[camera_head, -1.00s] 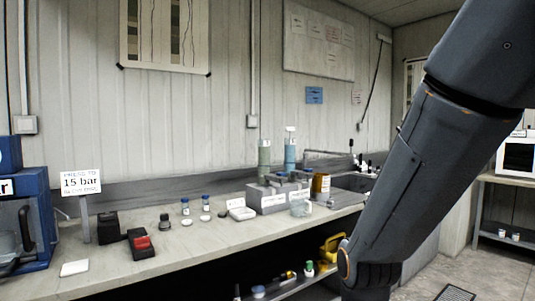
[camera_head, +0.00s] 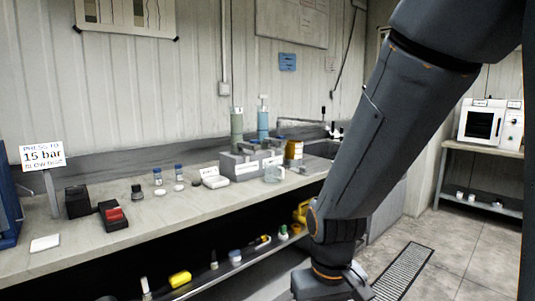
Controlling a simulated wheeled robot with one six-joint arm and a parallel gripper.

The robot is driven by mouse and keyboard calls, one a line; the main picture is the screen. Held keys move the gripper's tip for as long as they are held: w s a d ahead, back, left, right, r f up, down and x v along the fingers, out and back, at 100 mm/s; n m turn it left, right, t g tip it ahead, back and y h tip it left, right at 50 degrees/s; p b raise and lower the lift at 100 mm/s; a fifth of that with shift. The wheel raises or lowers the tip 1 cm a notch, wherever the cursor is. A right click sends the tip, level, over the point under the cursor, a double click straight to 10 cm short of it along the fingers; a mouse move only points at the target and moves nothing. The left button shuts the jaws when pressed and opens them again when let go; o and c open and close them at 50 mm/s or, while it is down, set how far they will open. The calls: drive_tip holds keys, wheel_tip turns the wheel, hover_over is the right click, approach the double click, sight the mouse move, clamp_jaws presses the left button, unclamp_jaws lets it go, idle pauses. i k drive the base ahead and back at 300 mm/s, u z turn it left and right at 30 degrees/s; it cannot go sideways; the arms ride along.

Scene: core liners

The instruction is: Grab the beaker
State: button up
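A clear glass beaker (camera_head: 273,173) stands on the long workbench, in front of a grey block rack (camera_head: 240,172). It looks upright. An amber jar (camera_head: 294,150) with a pale label is just behind it to the right. My arm comes down from the top right, and its wrist reaches the bottom edge of the picture, in front of the bench and well below the beaker. My gripper is beyond the bottom edge, so its fingers do not show.
A lower shelf (camera_head: 225,268) holds several bottles. Open floor (camera_head: 445,250) lies to the right, before an oven (camera_head: 482,121) on a table.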

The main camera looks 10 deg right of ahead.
sight(272, 169)
drive_tip(key=z, duration=0.75)
drive_tip(key=i, duration=1.65)
drive_tip(key=u, duration=0.65)
drive_tip(key=i, duration=0.65)
drive_tip(key=u, duration=0.5)
